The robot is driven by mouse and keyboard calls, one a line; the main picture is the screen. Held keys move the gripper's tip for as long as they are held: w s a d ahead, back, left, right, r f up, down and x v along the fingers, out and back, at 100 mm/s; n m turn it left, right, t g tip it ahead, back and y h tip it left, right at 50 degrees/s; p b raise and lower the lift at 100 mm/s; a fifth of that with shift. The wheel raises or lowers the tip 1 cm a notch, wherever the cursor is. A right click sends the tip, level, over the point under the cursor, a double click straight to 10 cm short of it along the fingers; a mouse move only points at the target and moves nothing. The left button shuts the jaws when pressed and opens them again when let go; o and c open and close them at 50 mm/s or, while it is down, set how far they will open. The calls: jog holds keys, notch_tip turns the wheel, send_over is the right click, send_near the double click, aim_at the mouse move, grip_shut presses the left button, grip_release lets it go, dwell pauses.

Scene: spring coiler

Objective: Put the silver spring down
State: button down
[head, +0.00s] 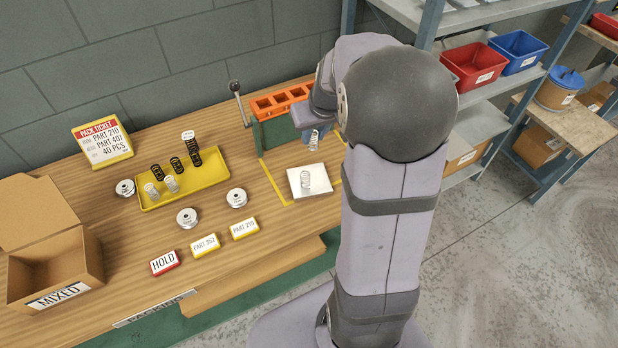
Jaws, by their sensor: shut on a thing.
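My gripper (311,128) is at the right of the bench, partly hidden by my own arm. It is shut on a silver spring (314,141), held roughly upright above the back of a pale square plate (319,187). Another silver spring (306,180) stands on that plate. A yellow tray (205,185) to the left holds two silver springs, one (151,191) near its left end and one (171,184) beside it, and several black springs (176,165) behind them.
Orange bins (280,101) and a lever (236,90) stand behind the plate. Round metal pieces (187,217) lie around the tray. Cards, including HOLD (165,262), stand along the front. An open MIXED box (60,265) is at left.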

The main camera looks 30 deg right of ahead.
aim_at(315, 148)
notch_tip(315, 148, down, 6)
jog(key=shift+f+p, duration=0.25)
jog(key=shift+p, duration=0.05)
jog(key=shift+f+b, duration=0.35)
jog(key=shift+f, duration=1.85)
jog(key=shift+f, duration=0.1)
jog(key=shift+f, duration=0.1)
jog(key=c, duration=1.8)
grip_release()
jog(key=shift+c, duration=0.2)
